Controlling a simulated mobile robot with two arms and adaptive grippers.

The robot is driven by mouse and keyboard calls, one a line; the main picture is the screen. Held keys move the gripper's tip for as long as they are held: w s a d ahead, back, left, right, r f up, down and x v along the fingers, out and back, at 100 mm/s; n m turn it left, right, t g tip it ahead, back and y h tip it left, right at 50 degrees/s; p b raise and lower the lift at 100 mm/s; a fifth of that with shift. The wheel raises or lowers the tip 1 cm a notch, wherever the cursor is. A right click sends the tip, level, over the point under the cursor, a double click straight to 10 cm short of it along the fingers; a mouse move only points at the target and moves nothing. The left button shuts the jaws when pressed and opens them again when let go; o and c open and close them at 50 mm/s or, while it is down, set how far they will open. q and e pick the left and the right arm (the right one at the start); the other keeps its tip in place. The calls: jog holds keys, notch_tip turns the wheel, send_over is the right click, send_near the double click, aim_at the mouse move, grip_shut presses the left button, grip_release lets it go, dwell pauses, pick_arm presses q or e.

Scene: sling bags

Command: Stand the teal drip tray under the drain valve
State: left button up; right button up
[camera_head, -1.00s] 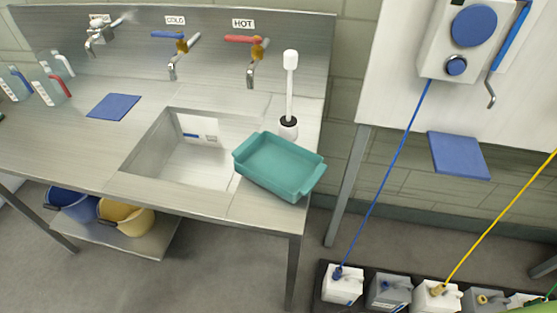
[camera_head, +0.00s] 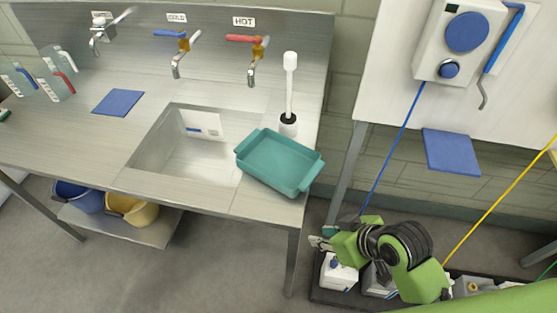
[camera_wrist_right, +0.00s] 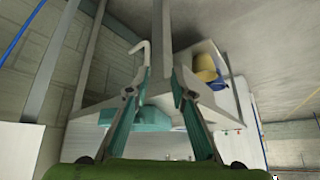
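The teal drip tray (camera_head: 280,160), a shallow box with handles at its ends, sits on the steel counter at the sink's right front corner, over the rim. It also shows in the right wrist view (camera_wrist_right: 150,117), partly behind a finger. My right gripper (camera_head: 320,241) is below and right of the tray, near the white jugs. In the right wrist view its two fingers (camera_wrist_right: 160,82) are apart with nothing between them. My left gripper is not in view. No fitting is marked as the drain valve; a bare metal spout (camera_head: 482,95) hangs below the wall dispenser.
A white brush (camera_head: 289,95) stands behind the tray. The sink (camera_head: 180,150) is left of it. White jugs (camera_head: 338,272) with hoses stand on the floor at right. Buckets (camera_head: 135,208) sit on the lower shelf.

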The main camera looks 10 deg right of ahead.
aim_at(265, 175)
jog(key=w+a+r+n+t+y, duration=0.2)
jog(key=w+a+r+n+y, duration=0.25)
jog(key=w+r, duration=0.6)
jog(key=shift+m, duration=0.25)
jog(key=p+x, duration=0.1)
jog(key=x, duration=0.8)
jog(key=shift+s+f, duration=0.2)
jog(key=shift+s, duration=0.05)
jog(key=shift+w+a+f+p, duration=0.2)
jog(key=shift+a+p, duration=0.2)
jog(key=shift+p, duration=0.15)
jog(key=p+x, duration=0.1)
jog(key=x, duration=0.2)
jog(key=shift+w+f, duration=0.1)
jog(key=shift+f, duration=0.05)
jog(key=shift+w+a+f, duration=0.3)
jog(key=shift+f, duration=0.05)
grip_shut()
